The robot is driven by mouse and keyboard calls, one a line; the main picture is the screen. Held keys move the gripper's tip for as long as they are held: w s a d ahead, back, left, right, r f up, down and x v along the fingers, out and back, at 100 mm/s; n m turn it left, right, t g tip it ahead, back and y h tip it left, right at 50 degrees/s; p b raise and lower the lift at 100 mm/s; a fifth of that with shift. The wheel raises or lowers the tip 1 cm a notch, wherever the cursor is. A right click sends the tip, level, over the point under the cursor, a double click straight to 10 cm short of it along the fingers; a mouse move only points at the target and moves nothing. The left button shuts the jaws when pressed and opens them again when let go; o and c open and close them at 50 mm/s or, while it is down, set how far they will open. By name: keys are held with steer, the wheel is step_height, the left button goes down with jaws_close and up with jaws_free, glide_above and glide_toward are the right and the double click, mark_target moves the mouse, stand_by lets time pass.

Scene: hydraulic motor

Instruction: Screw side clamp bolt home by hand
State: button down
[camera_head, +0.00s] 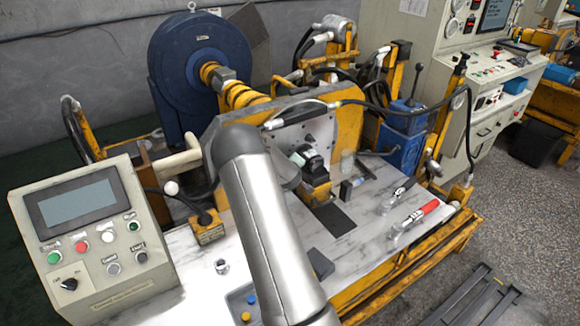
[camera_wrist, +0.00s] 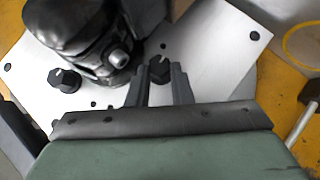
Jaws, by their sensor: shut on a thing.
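In the wrist view, the side clamp bolt, with a black faceted knob head (camera_wrist: 159,68), stands at the silver plate (camera_wrist: 218,45), just right of the black hydraulic motor (camera_wrist: 88,35). My gripper (camera_wrist: 161,78) is shut on this knob, one finger on each side. The bolt's shank and thread are hidden. A second black knob-headed bolt (camera_wrist: 64,80) sits on the plate left of the motor. In the head view, the motor (camera_head: 312,170) shows in front of the upright plate, and my arm covers the gripper and bolt.
A control box (camera_head: 95,235) stands front left. A blue tray (camera_head: 240,304) lies at the front. A hose (camera_head: 355,101) arches beside the fixture.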

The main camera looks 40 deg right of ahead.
steer(key=shift+d+r+m+y, duration=0.1)
steer(key=shift+r+m+y, duration=0.05)
steer(key=shift+m+y, duration=0.2)
steer(key=shift+y, duration=0.25)
steer(key=c, duration=1.3)
jaws_free()
